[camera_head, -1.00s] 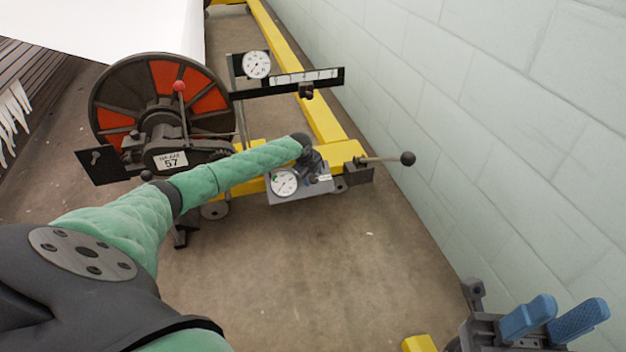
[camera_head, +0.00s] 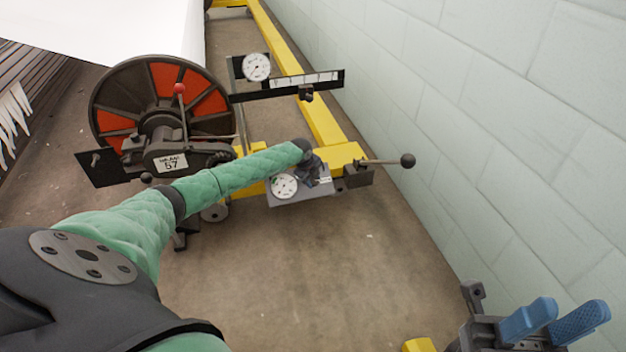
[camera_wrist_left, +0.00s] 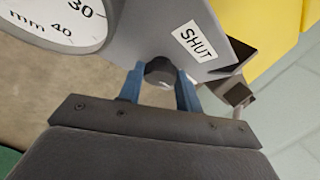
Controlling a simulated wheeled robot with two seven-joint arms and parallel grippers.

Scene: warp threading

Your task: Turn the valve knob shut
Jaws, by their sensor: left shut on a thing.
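The valve knob (camera_wrist_left: 160,72) is a small dark round knob on a grey panel (camera_wrist_left: 150,30), in the left wrist view. The blue fingers of my left gripper (camera_wrist_left: 160,88) stand on both sides of it and are shut on it. A white label reading SHUT (camera_wrist_left: 194,41) is on the panel beside the knob. In the head view the panel (camera_head: 300,199) carries a white gauge (camera_head: 284,186), and my left wrist hides the knob. My right gripper (camera_head: 555,320), with blue fingers, is open and empty at the lower right.
A large reel with red sectors (camera_head: 205,103) stands behind my left arm. A lever with a black ball (camera_head: 408,160) sticks out right of the panel. A yellow beam (camera_head: 290,70) runs back along the pale block wall (camera_head: 480,110). The floor in front is clear.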

